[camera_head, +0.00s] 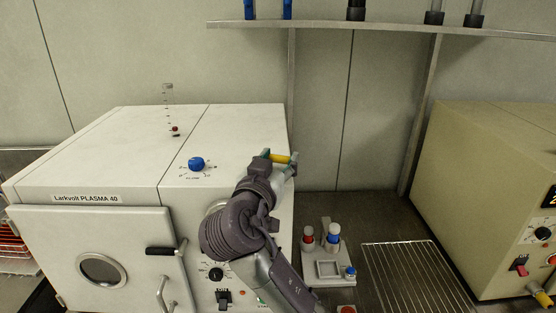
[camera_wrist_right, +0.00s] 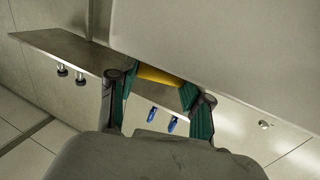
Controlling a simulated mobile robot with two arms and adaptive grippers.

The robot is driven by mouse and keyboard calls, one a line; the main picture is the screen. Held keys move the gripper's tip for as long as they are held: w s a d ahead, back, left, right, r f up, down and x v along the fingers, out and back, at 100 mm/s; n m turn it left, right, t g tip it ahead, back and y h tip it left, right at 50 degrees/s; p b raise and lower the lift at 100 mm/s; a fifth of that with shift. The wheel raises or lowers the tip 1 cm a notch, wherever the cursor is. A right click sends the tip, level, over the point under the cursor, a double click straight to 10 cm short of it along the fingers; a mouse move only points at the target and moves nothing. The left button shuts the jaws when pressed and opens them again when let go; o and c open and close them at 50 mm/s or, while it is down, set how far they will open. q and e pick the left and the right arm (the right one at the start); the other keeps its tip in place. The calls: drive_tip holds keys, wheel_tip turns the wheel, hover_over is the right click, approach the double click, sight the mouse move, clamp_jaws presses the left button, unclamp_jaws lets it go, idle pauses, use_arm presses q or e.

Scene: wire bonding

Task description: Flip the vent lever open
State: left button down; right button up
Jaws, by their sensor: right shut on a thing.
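The yellow vent lever (camera_head: 279,158) is at the right top edge of the white Larkvolt PLASMA 40 machine (camera_head: 235,130). My right gripper (camera_head: 279,157) is shut on the lever, with its green fingertips at either end of the yellow part. In the right wrist view the yellow lever (camera_wrist_right: 160,77) lies between the green fingers of the right gripper (camera_wrist_right: 160,90), under a pale panel that hides part of it. The lever's pivot is hidden. My left gripper is not in view.
A blue knob (camera_head: 196,164) sits on the machine top, left of my arm. The chamber door (camera_head: 130,235) is at the front left. A small tray (camera_head: 325,268) with red- and blue-capped bottles and a wire rack (camera_head: 415,275) are at right. A shelf (camera_head: 380,28) runs above.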

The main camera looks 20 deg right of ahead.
drive_tip(key=shift+d+f+n+t+y+b, duration=0.2)
drive_tip(key=shift+n+t+y+b, duration=0.2)
drive_tip(key=shift+n+y, duration=0.3)
drive_tip(key=shift+w+d+r+n+t+y+p, duration=0.15)
drive_tip(key=shift+n+t+y+p, duration=0.2)
drive_tip(key=shift+y, duration=0.3)
drive_tip(key=shift+w+n+t+y, duration=0.2)
drive_tip(key=shift+n+y, duration=0.25)
drive_tip(key=shift+y, duration=0.25)
drive_tip(key=shift+w+d+r+n+t+y+p, duration=0.1)
drive_tip(key=shift+n+t+y+p, duration=0.25)
drive_tip(key=shift+y, duration=0.3)
drive_tip(key=o, duration=1.2)
drive_tip(key=shift+c, duration=0.2)
drive_tip(key=v, duration=1.2)
drive_tip(key=shift+a, duration=0.1)
